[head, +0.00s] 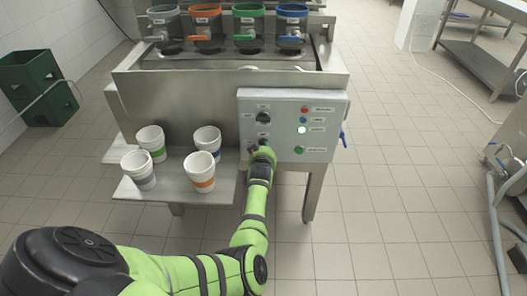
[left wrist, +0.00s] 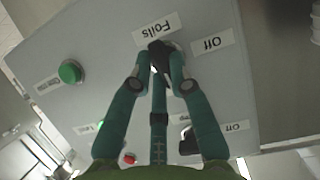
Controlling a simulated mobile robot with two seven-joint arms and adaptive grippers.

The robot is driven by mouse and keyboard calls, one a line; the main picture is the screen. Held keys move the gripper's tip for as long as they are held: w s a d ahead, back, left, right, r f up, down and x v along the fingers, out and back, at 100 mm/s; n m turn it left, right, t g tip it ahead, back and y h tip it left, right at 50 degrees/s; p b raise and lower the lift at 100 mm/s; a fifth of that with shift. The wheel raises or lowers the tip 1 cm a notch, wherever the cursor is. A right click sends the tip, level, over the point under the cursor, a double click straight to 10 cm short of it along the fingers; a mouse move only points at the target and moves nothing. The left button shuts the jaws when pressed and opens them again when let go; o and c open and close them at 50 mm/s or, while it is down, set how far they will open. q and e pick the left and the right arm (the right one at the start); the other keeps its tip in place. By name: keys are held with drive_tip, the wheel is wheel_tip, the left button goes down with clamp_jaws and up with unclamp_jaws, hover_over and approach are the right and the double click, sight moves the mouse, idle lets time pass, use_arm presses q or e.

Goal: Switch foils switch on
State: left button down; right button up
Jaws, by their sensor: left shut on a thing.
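The foils switch (left wrist: 158,47) is a black rotary knob on the grey control panel (head: 325,145). In the left wrist view it sits beside an upside-down "Foils" label, with an "Off" label to its right. My left gripper (head: 262,154) is at the panel's lower left in the head view. In the left wrist view its two green fingers (left wrist: 161,54) are closed around the knob, which is partly hidden between them. The knob's exact angle is hard to tell. My right gripper is not in view.
Another black knob (head: 264,117) sits above on the panel. A lit light (head: 302,130) and a green button (head: 299,150) are to the right. Several cups with coloured bands, including an orange-banded cup (head: 201,172), stand on a metal shelf (head: 175,193) left of my arm.

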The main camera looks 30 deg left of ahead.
use_arm(q)
drive_tip(key=shift+m+y, duration=0.3)
idle(0.4)
drive_tip(key=c, duration=1.1)
unclamp_jaws()
drive_tip(key=shift+c, duration=0.2)
